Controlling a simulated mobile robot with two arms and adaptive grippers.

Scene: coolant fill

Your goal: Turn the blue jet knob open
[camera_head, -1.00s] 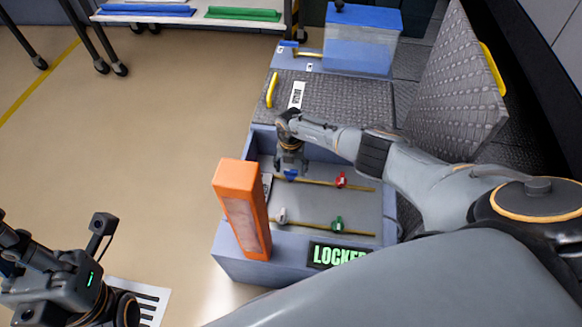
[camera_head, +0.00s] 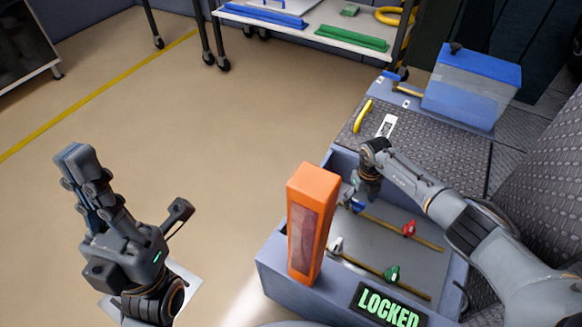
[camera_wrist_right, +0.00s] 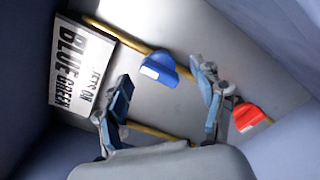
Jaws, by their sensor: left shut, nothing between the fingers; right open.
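The blue jet knob (camera_wrist_right: 158,69) sits on a brass pipe inside the grey box (camera_head: 275,265). In the head view the blue knob (camera_head: 357,206) shows just below my right gripper (camera_head: 362,197). In the right wrist view my right gripper (camera_wrist_right: 163,100) is open, its fingers on either side of the knob's line, with the knob beyond them and apparently untouched. A red knob (camera_head: 409,228) is on the same pipe. A white knob (camera_head: 336,245) and a green knob (camera_head: 392,273) are on the nearer pipe. My left gripper (camera_head: 78,165) is shut and empty, raised over the floor at left.
An orange post (camera_head: 310,225) stands at the box's left corner. A sign (camera_wrist_right: 77,65) reading "JETS ON BLUE GREEN" is on the box wall. A display (camera_head: 388,305) reads "LOCKED". A blue-lidded tank (camera_head: 470,90) stands behind. The floor at left is clear.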

